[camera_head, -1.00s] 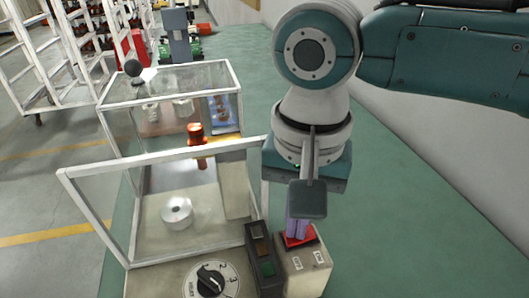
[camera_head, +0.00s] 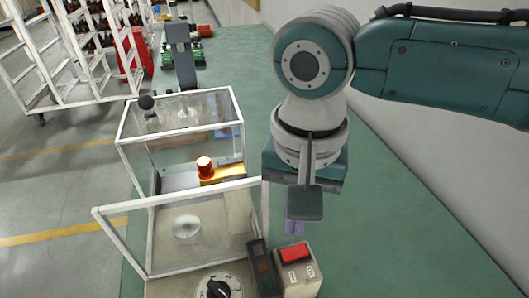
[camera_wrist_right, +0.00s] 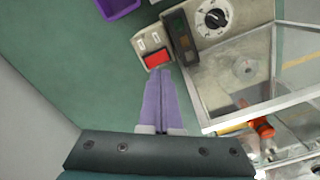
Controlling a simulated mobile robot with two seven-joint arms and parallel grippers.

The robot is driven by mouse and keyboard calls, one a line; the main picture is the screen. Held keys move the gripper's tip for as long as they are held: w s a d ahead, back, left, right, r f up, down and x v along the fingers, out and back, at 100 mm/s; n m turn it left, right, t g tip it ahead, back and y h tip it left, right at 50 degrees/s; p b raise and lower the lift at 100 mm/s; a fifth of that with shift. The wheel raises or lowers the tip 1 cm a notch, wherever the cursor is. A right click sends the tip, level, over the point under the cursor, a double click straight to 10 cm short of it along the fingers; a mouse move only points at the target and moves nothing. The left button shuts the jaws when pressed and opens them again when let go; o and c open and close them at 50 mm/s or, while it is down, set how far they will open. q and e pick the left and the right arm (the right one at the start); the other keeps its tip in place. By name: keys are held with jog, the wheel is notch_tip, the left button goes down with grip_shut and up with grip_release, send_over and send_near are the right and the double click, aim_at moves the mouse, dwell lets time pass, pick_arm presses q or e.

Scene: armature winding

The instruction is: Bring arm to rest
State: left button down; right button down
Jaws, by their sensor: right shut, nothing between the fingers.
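My right gripper (camera_head: 294,227) hangs from the arm that comes in from the right, pointing down above the green bench. Its purple fingers also show in the right wrist view (camera_wrist_right: 163,75), closed together with nothing between them. In the head view the fingertips appear just behind the red button (camera_head: 295,253) on the beige control box (camera_head: 300,278). In the right wrist view the button (camera_wrist_right: 157,60) shows just beyond the fingertips, with a clear view of its face. My left gripper is not in view.
A glass-walled, white-framed enclosure (camera_head: 180,210) stands left of my right gripper, with an orange-red part (camera_head: 204,165) showing behind its front panel. A rotary dial (camera_head: 218,288) is at the front. A purple bin (camera_wrist_right: 118,7) shows in the right wrist view. Green bench top (camera_head: 385,225) is free to the right.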

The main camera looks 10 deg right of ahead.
jog(key=shift+r+p, duration=0.3)
jog(key=shift+r, duration=0.2)
jog(key=s+a+n, duration=0.1)
jog(key=s+a+n+y, duration=0.1)
jog(key=s+a, duration=0.1)
jog(key=s+a+f+n, duration=0.1)
jog(key=s+a, duration=0.1)
jog(key=shift+a+y, duration=0.1)
jog(key=shift+y, duration=0.3)
jog(key=s+a+r+n+t+y, duration=0.1)
jog(key=s+a+n+y, duration=0.1)
jog(key=s+n, duration=0.15)
jog(key=s+d+r+n+t+h, duration=0.15)
jog(key=s+d, duration=0.25)
jog(key=d, duration=0.4)
jog(key=s+d+r+t+h, duration=0.15)
jog(key=s+d, duration=0.25)
jog(key=d, duration=0.4)
notch_tip(320, 180, up, 37)
jog(key=p, duration=3.7)
jog(key=shift+a+r+h, duration=0.2)
jog(key=shift+a+h, duration=0.1)
jog(key=shift+a, duration=0.05)
